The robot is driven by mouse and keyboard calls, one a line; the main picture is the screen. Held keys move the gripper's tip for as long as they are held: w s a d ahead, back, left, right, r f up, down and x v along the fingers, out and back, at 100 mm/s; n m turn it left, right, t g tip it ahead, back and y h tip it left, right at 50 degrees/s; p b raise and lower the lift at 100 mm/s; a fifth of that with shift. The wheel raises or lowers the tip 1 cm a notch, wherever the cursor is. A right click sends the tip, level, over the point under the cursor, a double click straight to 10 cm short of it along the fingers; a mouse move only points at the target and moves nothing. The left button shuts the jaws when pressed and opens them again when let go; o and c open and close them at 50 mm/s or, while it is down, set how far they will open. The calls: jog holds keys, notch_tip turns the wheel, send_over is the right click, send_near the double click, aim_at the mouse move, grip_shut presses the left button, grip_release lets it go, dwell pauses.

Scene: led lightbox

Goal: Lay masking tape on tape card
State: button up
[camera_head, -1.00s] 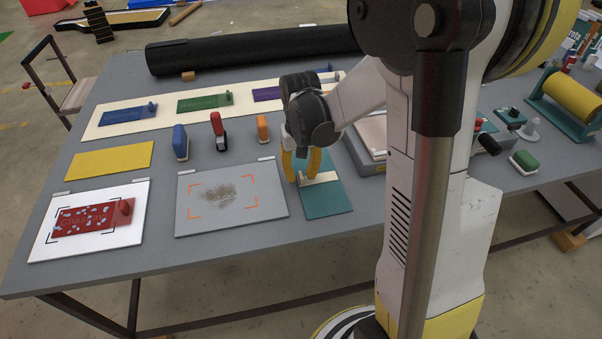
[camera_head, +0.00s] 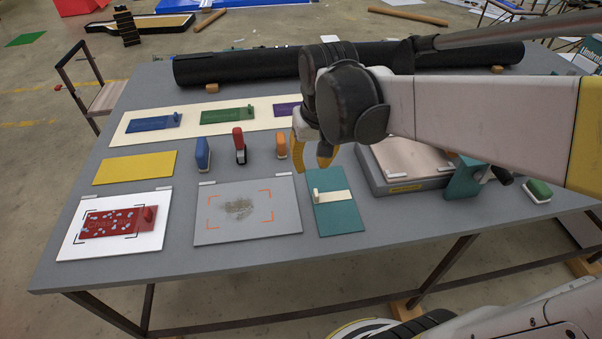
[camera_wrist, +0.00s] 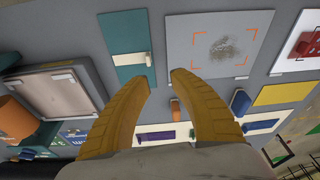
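The tape card (camera_head: 340,221) is a teal rectangle on the grey table, right of a grey sheet. The masking tape (camera_head: 333,197) is a cream strip lying across the card, with a small upright tab at its left end. The wrist view shows the tape (camera_wrist: 130,59) across the teal card (camera_wrist: 122,30). My gripper (camera_head: 312,160) has yellow fingers, spread apart and empty. It is above the table behind the card, clear of the tape. In the wrist view the open fingertips (camera_wrist: 161,76) have bare table between them.
Left of the card lies the grey sheet (camera_head: 272,224) with a dark smudge inside orange corner marks. Blue (camera_head: 202,154), red (camera_head: 239,146) and orange (camera_head: 281,146) handled tools stand behind it. A grey box (camera_head: 385,183) with a pale top stands to the right.

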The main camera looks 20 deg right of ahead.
jog(key=s+a+r+n+t, duration=0.1)
jog(key=s+a+t, duration=0.3)
jog(key=s, duration=0.4)
jog(key=shift+a+r+n+t, duration=0.3)
jog(key=shift+a+r+n, duration=0.15)
jog(key=shift+a, duration=0.2)
